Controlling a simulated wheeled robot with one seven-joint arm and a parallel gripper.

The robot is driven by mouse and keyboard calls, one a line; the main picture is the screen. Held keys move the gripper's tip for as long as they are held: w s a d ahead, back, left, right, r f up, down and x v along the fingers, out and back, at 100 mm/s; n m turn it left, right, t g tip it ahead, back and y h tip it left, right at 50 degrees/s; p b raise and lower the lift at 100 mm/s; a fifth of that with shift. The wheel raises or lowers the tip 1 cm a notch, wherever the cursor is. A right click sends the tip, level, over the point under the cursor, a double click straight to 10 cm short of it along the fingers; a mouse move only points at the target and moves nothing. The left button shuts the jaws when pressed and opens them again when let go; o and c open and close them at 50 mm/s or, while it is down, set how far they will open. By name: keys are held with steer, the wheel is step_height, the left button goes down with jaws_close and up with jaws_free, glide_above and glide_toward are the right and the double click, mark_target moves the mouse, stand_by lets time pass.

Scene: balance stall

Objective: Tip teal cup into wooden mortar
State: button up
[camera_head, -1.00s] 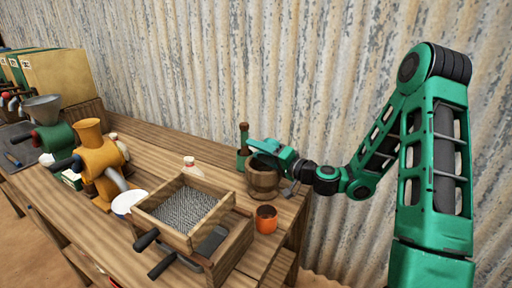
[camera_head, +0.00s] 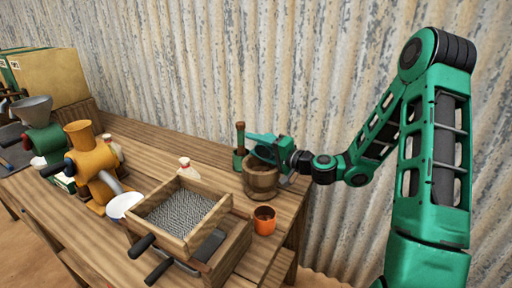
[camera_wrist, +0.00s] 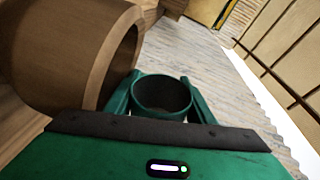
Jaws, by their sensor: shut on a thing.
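The wooden mortar (camera_head: 261,184) stands upright near the right end of the bench. In the wrist view the mortar (camera_wrist: 65,50) fills the upper left, its round mouth facing the cup. My gripper (camera_head: 264,145) reaches in from the right, over the mortar's rim. In the wrist view my gripper (camera_wrist: 162,92) is shut on the teal cup (camera_wrist: 150,108), one finger on each side. The cup's dark mouth shows, and its rim is beside the mortar's mouth. I cannot tell what is in the cup. In the head view I cannot separate the cup from my gripper.
An orange cup (camera_head: 264,221) stands in front of the mortar. A green holder (camera_head: 240,160) with a wooden pestle stands behind it. A wooden sieve box (camera_head: 180,240), a white bottle (camera_head: 184,170) and an orange grinder (camera_head: 92,165) are to the left. A corrugated wall rises behind.

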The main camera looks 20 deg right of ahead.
steer(key=shift+w+r+m+g, duration=0.3)
steer(key=shift+w+m, duration=0.2)
steer(key=shift+m, duration=0.6)
steer(key=shift+w+d+r+m+g, duration=0.1)
steer(key=shift+w+m+g, duration=0.25)
steer(key=shift+m, duration=0.65)
steer(key=shift+w+f+m+g, duration=0.25)
steer(key=shift+w+f+m, duration=0.4)
steer(key=shift+w, duration=0.25)
steer(key=shift+s+d+r+m+y, duration=0.35)
steer(key=shift+r+m, duration=0.1)
steer(key=shift+m, duration=0.4)
steer(key=shift+s+d+r+m+g, duration=0.1)
steer(key=shift+r+m+g, duration=0.25)
steer(key=shift+m, duration=0.45)
steer(key=shift+m+g+y, duration=0.25)
steer(key=shift+m+g, duration=0.1)
steer(key=shift+m, duration=0.35)
steer(key=m, duration=0.3)
steer(key=shift+s+r+m+g+y, duration=0.15)
steer(key=shift+m+g+y, duration=0.15)
steer(key=shift+g+y, duration=0.1)
steer(key=m, duration=0.1)
steer(key=r+m+g+y, duration=0.1)
steer(key=m, duration=0.1)
steer(key=shift+w+r, duration=0.2)
